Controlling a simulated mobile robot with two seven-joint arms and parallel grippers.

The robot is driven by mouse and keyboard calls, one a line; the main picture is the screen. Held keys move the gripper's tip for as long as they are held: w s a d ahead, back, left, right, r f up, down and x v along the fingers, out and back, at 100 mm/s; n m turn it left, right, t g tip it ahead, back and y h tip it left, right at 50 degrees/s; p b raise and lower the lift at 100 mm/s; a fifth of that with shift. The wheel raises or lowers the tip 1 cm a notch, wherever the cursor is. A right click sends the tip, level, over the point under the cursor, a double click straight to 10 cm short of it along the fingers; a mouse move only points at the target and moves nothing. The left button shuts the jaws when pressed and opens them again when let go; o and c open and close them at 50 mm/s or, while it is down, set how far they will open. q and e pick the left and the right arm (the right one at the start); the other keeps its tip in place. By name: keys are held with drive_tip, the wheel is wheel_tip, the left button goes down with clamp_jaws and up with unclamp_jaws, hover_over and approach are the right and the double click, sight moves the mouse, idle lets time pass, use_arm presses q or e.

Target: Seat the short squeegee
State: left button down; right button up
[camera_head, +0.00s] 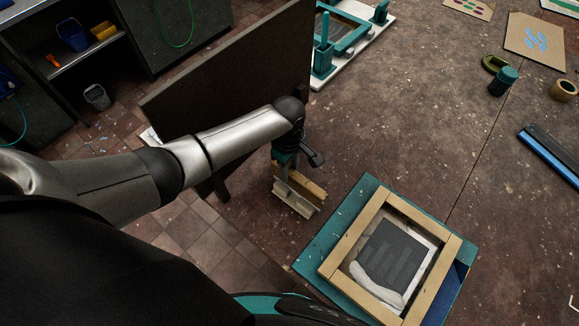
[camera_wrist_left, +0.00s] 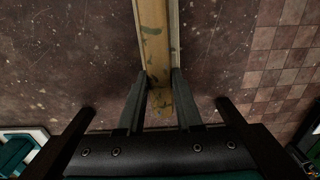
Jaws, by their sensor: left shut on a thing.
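The short squeegee's wooden handle (camera_head: 304,187) shows under my left gripper (camera_head: 284,172), near the left edge of the table. In the left wrist view, my left gripper (camera_wrist_left: 160,92) is shut on the end of the paint-stained wooden squeegee (camera_wrist_left: 154,35). A pale holder (camera_head: 296,204) lies directly below and along the squeegee; its pale rims run along both sides in the wrist view. I cannot tell whether the squeegee rests fully in it. The gripper hides the squeegee's far end in the head view. My right gripper is not in view.
A wood-framed screen (camera_head: 340,232) lies on a teal base (camera_head: 320,238) to the right. A dark upright panel (camera_head: 220,80) stands behind my left arm. The table's middle is clear.

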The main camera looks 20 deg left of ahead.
use_arm(q)
drive_tip(key=shift+f+b, duration=0.45)
drive_tip(key=shift+f, duration=0.45)
drive_tip(key=c, duration=0.5)
unclamp_jaws()
drive_tip(key=shift+r, duration=0.1)
wheel_tip(320, 180, up, 15)
drive_tip(key=p, duration=0.2)
drive_tip(key=shift+a, duration=0.2)
